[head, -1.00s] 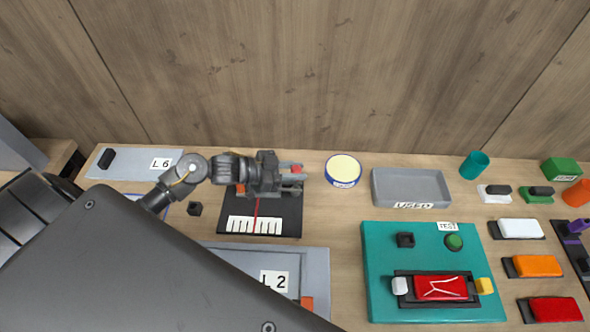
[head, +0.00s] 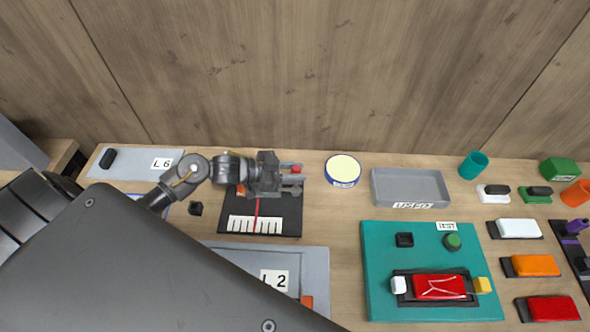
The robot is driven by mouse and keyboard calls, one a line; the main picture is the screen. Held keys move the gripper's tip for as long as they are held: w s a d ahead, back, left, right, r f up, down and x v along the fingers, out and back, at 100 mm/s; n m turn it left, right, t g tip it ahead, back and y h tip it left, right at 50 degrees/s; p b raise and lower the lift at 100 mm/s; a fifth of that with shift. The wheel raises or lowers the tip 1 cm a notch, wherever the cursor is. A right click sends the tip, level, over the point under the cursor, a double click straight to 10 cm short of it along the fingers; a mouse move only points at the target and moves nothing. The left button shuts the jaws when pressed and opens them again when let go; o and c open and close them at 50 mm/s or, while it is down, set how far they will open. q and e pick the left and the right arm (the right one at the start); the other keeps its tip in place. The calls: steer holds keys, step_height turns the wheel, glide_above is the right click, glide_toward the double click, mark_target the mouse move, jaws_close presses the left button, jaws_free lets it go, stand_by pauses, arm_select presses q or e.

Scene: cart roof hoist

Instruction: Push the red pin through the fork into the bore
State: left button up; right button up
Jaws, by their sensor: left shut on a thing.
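My left gripper (head: 291,181) reaches in from the left over a black gauge board (head: 287,224) with a white scale and a thin red needle. Its grey fingers point right and are shut on a small red piece (head: 297,169), which looks like the red pin and is mostly covered by the fingers. I cannot make out the fork or the bore; the gripper and wrist cover that area. An orange-red bit (head: 240,189) shows just below the wrist. My right gripper is not in view.
A round blue-and-white tin (head: 343,170) stands right of the gripper. Beyond it is a grey tray (head: 410,187) labelled USED. A teal TEST board (head: 385,245) lies at front right. A grey L 2 panel (head: 314,262) is in front; the wooden wall rises behind.

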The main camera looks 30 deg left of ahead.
arm_select(q)
steer(key=shift+f+b, duration=0.3)
steer(key=shift+f, duration=0.2)
steer(key=o, duration=1)
steer(key=shift+o, duration=0.3)
steer(key=shift+s+f, duration=0.1)
steer(key=shift+s+a, duration=0.25)
steer(key=shift+a, duration=0.05)
steer(key=b+v, duration=0.3)
steer(key=v, duration=0.6)
steer(key=shift+a, duration=0.1)
steer(key=shift+s+a+r, duration=0.25)
steer(key=shift+a+r, duration=0.05)
steer(key=shift+r, duration=0.1)
